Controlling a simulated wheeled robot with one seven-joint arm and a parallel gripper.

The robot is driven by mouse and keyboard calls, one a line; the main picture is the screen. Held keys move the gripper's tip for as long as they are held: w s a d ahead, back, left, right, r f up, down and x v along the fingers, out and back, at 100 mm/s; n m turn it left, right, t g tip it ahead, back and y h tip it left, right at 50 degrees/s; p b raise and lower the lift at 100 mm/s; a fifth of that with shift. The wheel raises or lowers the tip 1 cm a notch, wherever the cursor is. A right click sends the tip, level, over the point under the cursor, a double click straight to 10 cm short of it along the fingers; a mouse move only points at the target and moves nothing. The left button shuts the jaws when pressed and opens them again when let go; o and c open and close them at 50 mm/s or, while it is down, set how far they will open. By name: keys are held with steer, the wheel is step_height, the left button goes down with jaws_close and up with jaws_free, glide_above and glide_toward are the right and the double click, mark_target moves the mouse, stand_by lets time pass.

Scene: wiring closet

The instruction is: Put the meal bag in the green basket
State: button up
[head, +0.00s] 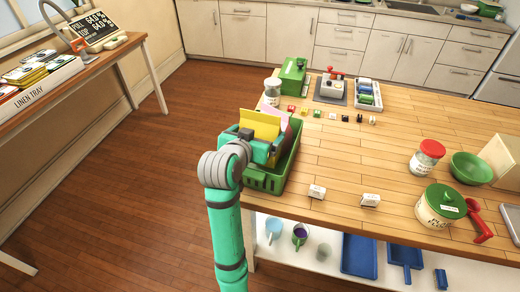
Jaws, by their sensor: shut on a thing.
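The green basket (263,180) stands at the left end of the wooden counter, its slatted front wall and right rim in view. My gripper (264,146) is over the basket and shut on a yellow bag (261,123), which appears to be the meal bag. The bag is upright and its lower part is hidden by my gripper. A pink flat thing (285,135) shows just behind and right of it; I cannot tell whether it is part of the bag. My arm hides much of the basket's inside, so I cannot tell whether the bag touches the basket.
Behind the basket stand a glass jar (272,91) and a green box (292,76). Small coloured blocks (318,114) line the counter to the right. A red-lidded jar (427,157), a green bowl (470,168) and a green-lidded pot (440,205) stand farther right.

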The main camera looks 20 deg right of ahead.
steer(key=f, duration=0.3)
steer(key=shift+s+d, duration=0.1)
steer(key=shift+s, duration=0.25)
steer(key=shift+w+f, duration=0.1)
steer(key=shift+f, duration=1.8)
steer(key=shift+f, duration=0.15)
